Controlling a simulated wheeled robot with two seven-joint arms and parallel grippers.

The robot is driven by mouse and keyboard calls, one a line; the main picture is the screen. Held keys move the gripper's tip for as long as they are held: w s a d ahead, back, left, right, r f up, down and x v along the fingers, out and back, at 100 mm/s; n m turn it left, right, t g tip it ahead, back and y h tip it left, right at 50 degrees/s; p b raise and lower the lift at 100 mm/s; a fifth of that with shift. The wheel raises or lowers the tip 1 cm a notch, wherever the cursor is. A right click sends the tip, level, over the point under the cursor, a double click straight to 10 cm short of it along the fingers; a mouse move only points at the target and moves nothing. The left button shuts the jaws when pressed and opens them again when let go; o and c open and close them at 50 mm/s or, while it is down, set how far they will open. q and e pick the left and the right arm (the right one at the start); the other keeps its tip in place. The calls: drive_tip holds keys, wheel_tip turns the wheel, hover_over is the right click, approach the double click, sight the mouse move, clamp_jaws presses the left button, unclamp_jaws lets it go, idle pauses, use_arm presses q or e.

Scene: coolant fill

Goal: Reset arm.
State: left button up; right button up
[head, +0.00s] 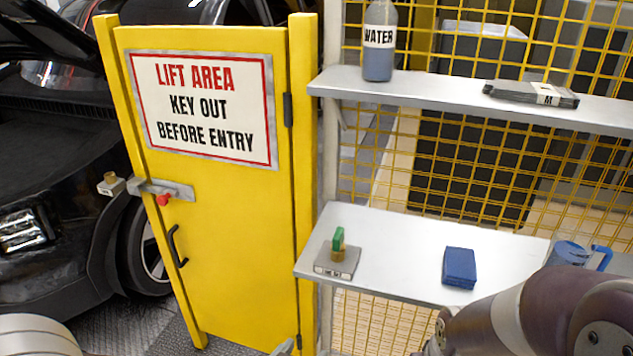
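Neither of my grippers shows clearly in the head view. A dark, rounded link of my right arm fills the lower right corner and covers part of the lower shelf's front edge. A pale rounded part shows in the lower left corner; I cannot tell whether it is mine. A small grey piece at the bottom edge, by the foot of the gate, is too cut off to identify. The closed yellow gate (225,230) carries a lift area sign (205,108), a grey latch plate with a red knob (163,199) and a black handle (177,246).
The upper shelf (430,90) holds a bottle labelled water (378,60) and a dark folded item (530,93). The lower shelf (400,235) holds a green-topped brass piece on a grey block (337,260), a blue cloth (459,267) and a blue-handled jug (570,252). A black car (60,230) stands left.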

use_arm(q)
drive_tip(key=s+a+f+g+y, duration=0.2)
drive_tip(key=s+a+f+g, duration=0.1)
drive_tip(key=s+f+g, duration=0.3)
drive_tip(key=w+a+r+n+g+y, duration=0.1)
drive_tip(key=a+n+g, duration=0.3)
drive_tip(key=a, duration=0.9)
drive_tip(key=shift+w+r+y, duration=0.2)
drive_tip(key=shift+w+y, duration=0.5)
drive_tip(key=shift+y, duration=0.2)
